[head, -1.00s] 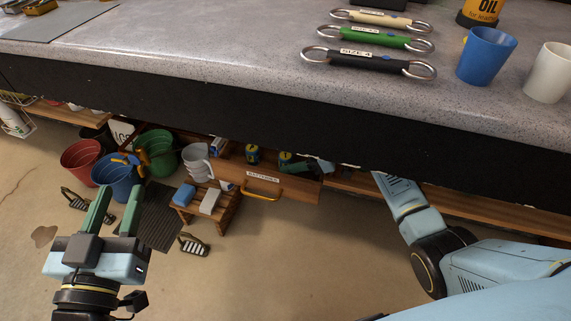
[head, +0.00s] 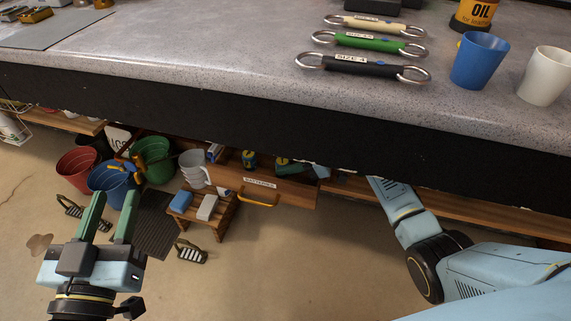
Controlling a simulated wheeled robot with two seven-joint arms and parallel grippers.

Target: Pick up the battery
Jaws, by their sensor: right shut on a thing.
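An open wooden drawer labelled BATTERIES (head: 290,193) sticks out below the counter, with an orange handle. A yellow and dark battery (head: 250,158) stands in it, towards the left. My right gripper (head: 284,164) is at the drawer's right part, its green fingers small in the picture and partly hidden by the counter edge. It is shut on another battery (head: 282,160), of which only a little shows beside the fingers. My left gripper (head: 113,205) is open and empty, over the floor at lower left, well away from the drawer.
The speckled counter (head: 200,60) overhangs the drawer.

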